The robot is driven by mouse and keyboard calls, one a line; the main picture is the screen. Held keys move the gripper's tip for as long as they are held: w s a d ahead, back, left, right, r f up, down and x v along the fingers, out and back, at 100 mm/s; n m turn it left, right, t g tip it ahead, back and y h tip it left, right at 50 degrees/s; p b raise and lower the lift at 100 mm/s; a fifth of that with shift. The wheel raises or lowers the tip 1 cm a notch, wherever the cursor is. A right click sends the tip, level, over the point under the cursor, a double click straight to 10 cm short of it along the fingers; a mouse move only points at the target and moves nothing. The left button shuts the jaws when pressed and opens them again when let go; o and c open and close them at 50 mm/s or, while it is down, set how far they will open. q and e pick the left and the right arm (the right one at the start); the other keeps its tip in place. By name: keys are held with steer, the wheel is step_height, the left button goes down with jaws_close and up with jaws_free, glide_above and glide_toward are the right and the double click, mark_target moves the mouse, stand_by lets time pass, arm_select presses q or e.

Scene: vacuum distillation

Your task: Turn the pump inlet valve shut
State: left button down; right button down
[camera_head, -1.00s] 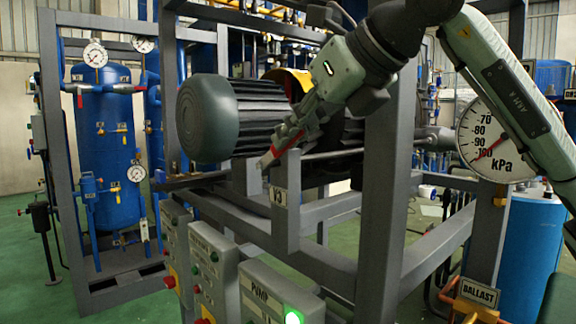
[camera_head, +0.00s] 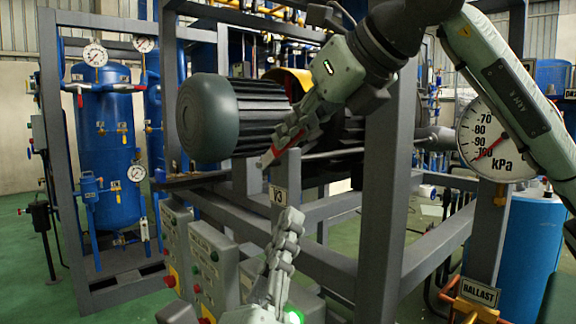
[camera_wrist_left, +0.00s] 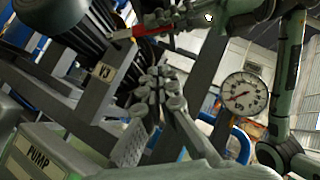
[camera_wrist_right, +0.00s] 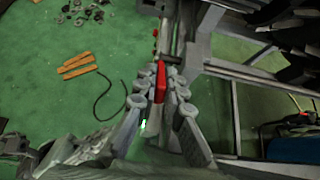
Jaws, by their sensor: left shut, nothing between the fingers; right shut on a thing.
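The pump inlet valve's red handle (camera_head: 267,158) sticks out at the frame post above the V3 tag (camera_head: 278,195). My right gripper (camera_head: 280,143) is shut on the handle, its fingers covering most of it. In the right wrist view the red handle (camera_wrist_right: 160,80) lies between the fingers. The left wrist view shows the red handle (camera_wrist_left: 143,30) too, near the top. The valve body is hidden. My left gripper (camera_head: 289,220) is shut and empty, below the V3 tag and in front of the pump box (camera_head: 252,285), apart from the valve.
Grey frame posts (camera_head: 382,180) stand close around both grippers. The pump motor (camera_head: 215,118) sits behind the valve. A kPa gauge (camera_head: 497,138) hangs at the right, its needle near -100. Grey control boxes (camera_head: 208,262) stand below, and a blue tank (camera_head: 105,165) at left.

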steer(key=shift+r, duration=0.1)
arm_select(q)
steer(key=w+r, duration=0.6)
steer(key=shift+w+d+r, duration=0.2)
steer(key=shift+d+r, duration=0.1)
steer(key=shift+r, duration=0.05)
